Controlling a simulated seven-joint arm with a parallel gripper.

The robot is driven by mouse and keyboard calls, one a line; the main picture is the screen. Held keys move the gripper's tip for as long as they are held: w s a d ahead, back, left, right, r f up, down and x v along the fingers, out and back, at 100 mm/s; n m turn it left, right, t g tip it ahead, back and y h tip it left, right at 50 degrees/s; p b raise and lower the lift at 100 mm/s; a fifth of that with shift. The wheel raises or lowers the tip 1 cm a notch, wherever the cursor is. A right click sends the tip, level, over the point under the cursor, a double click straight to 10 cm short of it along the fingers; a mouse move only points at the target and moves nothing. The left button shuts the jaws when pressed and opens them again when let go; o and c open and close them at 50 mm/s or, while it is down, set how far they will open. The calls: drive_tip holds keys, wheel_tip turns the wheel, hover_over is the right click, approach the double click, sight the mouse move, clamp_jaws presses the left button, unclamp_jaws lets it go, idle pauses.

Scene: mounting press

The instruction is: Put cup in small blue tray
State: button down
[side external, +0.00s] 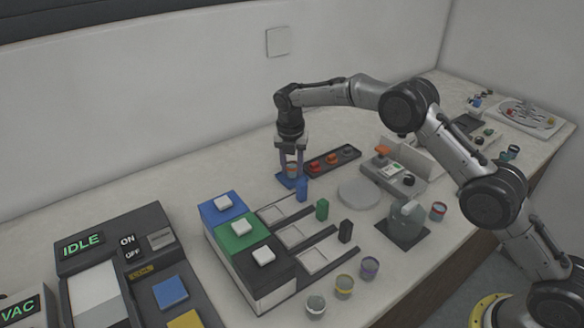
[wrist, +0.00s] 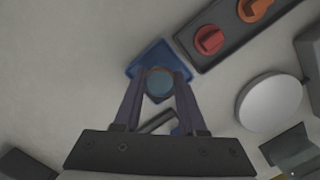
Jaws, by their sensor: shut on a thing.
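My gripper (side external: 292,166) points down at the back of the bench, and its fingers are shut on a small cup (side external: 292,169) with an orange-red and teal band. The small blue tray (side external: 284,180) lies flat on the bench directly under the cup. In the wrist view my gripper (wrist: 159,84) has the round teal top of the cup (wrist: 159,80) between its fingertips, over the blue tray (wrist: 150,57). The fingers and cup hide part of the tray. I cannot tell whether the cup touches the tray floor.
A black rack with red and orange knobs (side external: 332,160) stands just right of the tray. A blue block (side external: 302,189) stands close in front. A round grey disc (side external: 358,194) lies to the right. Several other cups (side external: 344,286) stand at the front.

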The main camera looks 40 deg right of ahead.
sight(291, 179)
drive_tip(key=shift+f, duration=0.25)
drive_tip(key=shift+f, duration=0.2)
drive_tip(key=shift+c, duration=2.4)
unclamp_jaws()
wheel_tip(291, 179, up, 12)
drive_tip(key=s+a, duration=0.1)
drive_tip(key=s+d+r+m+t, duration=0.1)
drive_tip(key=s+d+r+m, duration=0.1)
drive_tip(key=s+r+m, duration=0.7)
drive_tip(key=s+d+r+m+t, duration=0.1)
drive_tip(key=s+d+r+m, duration=0.4)
drive_tip(key=s, duration=0.7)
drive_tip(key=s+f+m+t, duration=0.1)
drive_tip(key=s+f+m, duration=0.2)
drive_tip(key=s+m, duration=0.3)
drive_tip(key=s+f+m+t+y, duration=0.1)
drive_tip(key=s+m, duration=0.6)
drive_tip(key=s, duration=1)
drive_tip(key=shift+s+f, duration=0.3)
drive_tip(key=shift+f, duration=0.6)
drive_tip(key=shift+a, duration=0.1)
